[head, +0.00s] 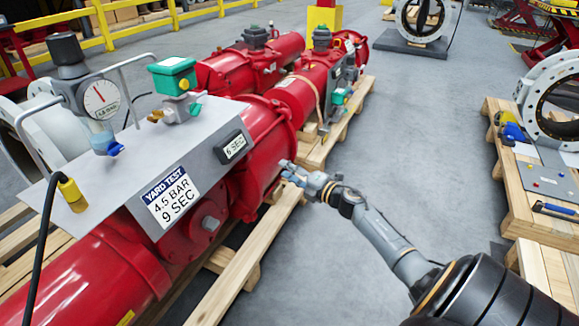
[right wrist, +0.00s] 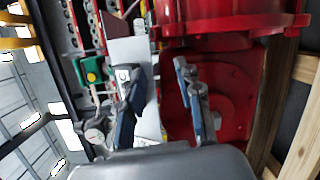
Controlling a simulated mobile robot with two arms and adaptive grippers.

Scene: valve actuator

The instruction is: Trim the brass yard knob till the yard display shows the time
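The yard display (head: 235,146) is a small dark-framed panel on the grey sloped plate and appears to read 6 SEC. The yard test label (head: 172,195) on the same plate reads 4.5 BAR, 9 SEC. A small brass-coloured part (head: 156,116), possibly the knob, sits below the green box (head: 174,76). My right gripper (head: 292,173) is right of the plate, in front of the red actuator's flange, apart from the brass part. In the right wrist view its blue-padded fingers (right wrist: 158,68) are spread with nothing held between them. My left gripper is out of view.
A pressure gauge (head: 101,98) and a metal handle rail stand on the plate, with a black cable at left. The red actuator (head: 265,135) lies on wooden pallets (head: 247,255). A bench with tools (head: 548,182) is at right. Floor between is clear.

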